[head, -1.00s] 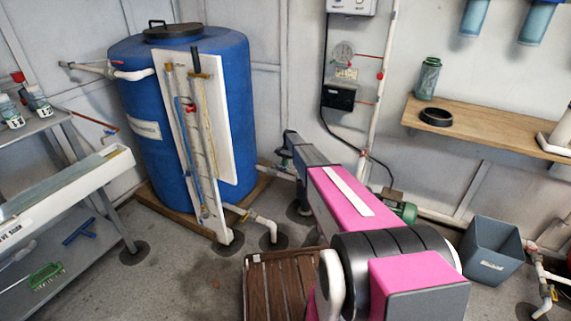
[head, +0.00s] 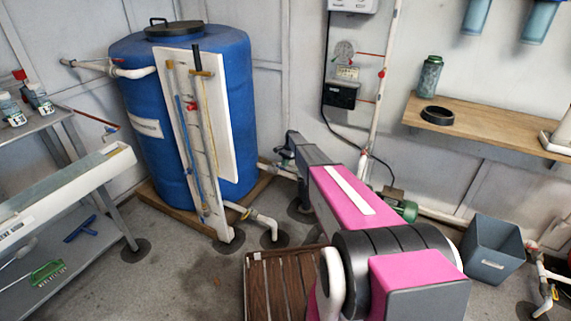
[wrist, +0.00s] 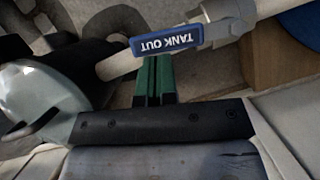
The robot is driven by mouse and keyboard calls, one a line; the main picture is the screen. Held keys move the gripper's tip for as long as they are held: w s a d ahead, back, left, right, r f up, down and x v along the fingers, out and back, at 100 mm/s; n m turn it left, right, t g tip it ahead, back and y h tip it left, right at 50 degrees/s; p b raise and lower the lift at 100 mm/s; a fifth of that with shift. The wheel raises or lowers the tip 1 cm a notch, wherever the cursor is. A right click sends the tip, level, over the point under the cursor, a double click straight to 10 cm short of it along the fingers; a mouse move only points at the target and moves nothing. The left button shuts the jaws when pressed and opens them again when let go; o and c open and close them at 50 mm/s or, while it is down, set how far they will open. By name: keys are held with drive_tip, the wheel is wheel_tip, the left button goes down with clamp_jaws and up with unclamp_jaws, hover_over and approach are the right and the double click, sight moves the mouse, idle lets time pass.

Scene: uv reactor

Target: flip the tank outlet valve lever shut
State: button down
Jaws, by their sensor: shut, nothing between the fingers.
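The blue lever (wrist: 165,41), marked TANK OUT, shows in the wrist view at the top centre, with its label upside down. It lies roughly along the white outlet pipe (wrist: 120,65), at a slight angle, in front of the grey valve body (wrist: 215,30). My gripper (wrist: 153,62) is shut and empty, its green fingertips right at the lever's lower edge. I cannot tell whether they touch it. In the head view my gripper (head: 284,152) is beside the lower right of the blue tank (head: 232,110). The lever is not discernible there.
A green pump (head: 405,211) is on the floor behind my arm. In the wrist view a rounded grey body (wrist: 40,105) is close at the left, and a wooden base (wrist: 270,55) at the right.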

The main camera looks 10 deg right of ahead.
sight(282, 168)
drive_tip(key=s+m, duration=0.1)
drive_tip(key=s+a+m+t, duration=0.1)
drive_tip(key=m, duration=0.1)
drive_tip(key=a+m, duration=0.1)
drive_tip(key=shift+s+m+t+y, duration=0.3)
drive_tip(key=shift+s+y, duration=0.1)
drive_tip(key=s+a+m+t, duration=0.1)
drive_tip(key=a+m+t, duration=0.2)
drive_tip(key=a+m, duration=0.4)
drive_tip(key=shift+s+m, duration=0.15)
drive_tip(key=shift+m, duration=0.35)
drive_tip(key=shift+a, duration=0.15)
drive_tip(key=shift+s, duration=0.1)
drive_tip(key=s+d+r, duration=0.4)
drive_tip(key=d+r, duration=0.2)
drive_tip(key=r, duration=0.3)
drive_tip(key=shift+s+d+r, duration=0.15)
drive_tip(key=shift+d, duration=0.15)
